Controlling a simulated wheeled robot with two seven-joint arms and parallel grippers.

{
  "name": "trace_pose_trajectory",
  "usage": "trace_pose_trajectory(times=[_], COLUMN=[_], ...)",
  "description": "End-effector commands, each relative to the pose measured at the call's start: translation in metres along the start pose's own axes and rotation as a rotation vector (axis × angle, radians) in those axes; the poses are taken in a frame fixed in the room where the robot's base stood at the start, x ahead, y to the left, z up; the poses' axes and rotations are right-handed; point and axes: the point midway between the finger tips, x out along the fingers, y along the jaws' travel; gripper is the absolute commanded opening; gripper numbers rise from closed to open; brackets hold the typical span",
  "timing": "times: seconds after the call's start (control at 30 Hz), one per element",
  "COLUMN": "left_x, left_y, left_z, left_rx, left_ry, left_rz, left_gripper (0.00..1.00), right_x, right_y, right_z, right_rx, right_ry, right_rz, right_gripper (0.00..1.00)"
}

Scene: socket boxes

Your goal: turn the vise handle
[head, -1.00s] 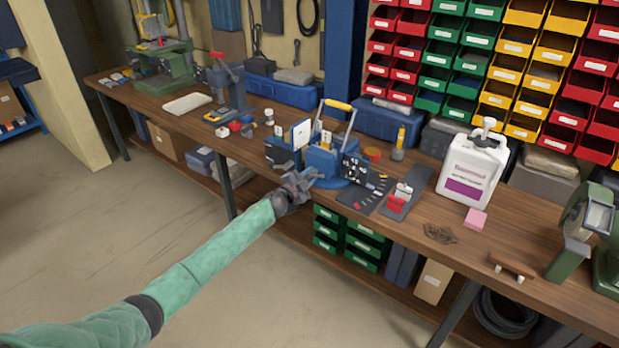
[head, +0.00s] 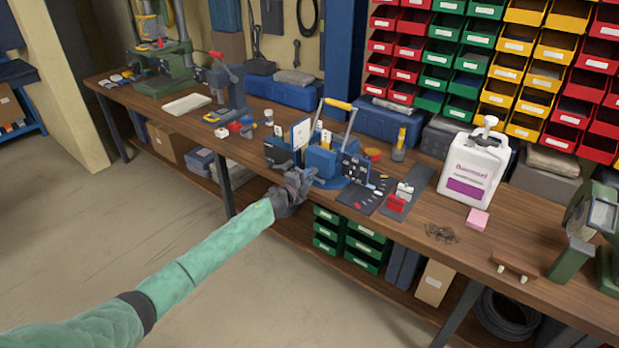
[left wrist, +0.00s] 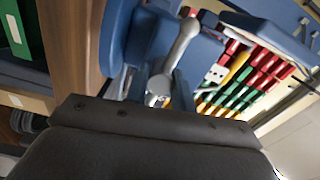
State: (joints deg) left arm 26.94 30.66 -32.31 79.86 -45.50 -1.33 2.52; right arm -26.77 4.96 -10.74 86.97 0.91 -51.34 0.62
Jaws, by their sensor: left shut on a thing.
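The blue vise (head: 322,160) stands on the front part of the workbench. Its metal handle bar shows in the left wrist view (left wrist: 178,52), with a rounded knob at its upper end, running down to the gripper. My left gripper (head: 303,180) is at the bench's front edge, at the near side of the vise, and is shut on the vise handle. The blue vise body (left wrist: 150,40) lies just beyond the bar. My right gripper is in neither view.
A tool mat (head: 364,197), a red-topped small block (head: 397,203), a white jug (head: 473,168) and a pink block (head: 477,219) are right of the vise. Green drawers (head: 346,238) sit under the bench. The floor in front is clear.

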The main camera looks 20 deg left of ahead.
Motion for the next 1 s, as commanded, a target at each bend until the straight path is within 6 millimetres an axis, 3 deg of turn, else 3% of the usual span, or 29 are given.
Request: trace_pose_trajectory(times=[0.27, 0.3, 0.4, 0.77, 0.93, 1.0], left_x=[-0.001, -0.001, -0.001, -0.004, -0.022, -0.033], left_y=[0.002, 0.002, 0.002, 0.002, 0.003, 0.004], left_z=[-0.001, -0.001, -0.001, 0.000, 0.001, 0.000], left_rx=[0.000, 0.000, 0.000, 0.001, 0.002, 0.001], left_ry=[0.001, 0.001, 0.001, 0.000, 0.001, 0.001], left_rz=[0.002, 0.003, 0.002, 0.001, 0.001, 0.002], left_gripper=[0.02, 0.28, 0.46, 0.46, 0.46, 0.46], right_x=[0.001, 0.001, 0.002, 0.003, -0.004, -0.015], right_y=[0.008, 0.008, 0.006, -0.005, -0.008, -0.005], right_z=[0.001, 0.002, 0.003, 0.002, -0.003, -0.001], right_rx=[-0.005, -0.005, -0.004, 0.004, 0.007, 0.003], right_ry=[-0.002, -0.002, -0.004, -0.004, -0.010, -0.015], right_rz=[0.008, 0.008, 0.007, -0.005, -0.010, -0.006], right_gripper=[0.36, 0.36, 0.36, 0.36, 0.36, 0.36])
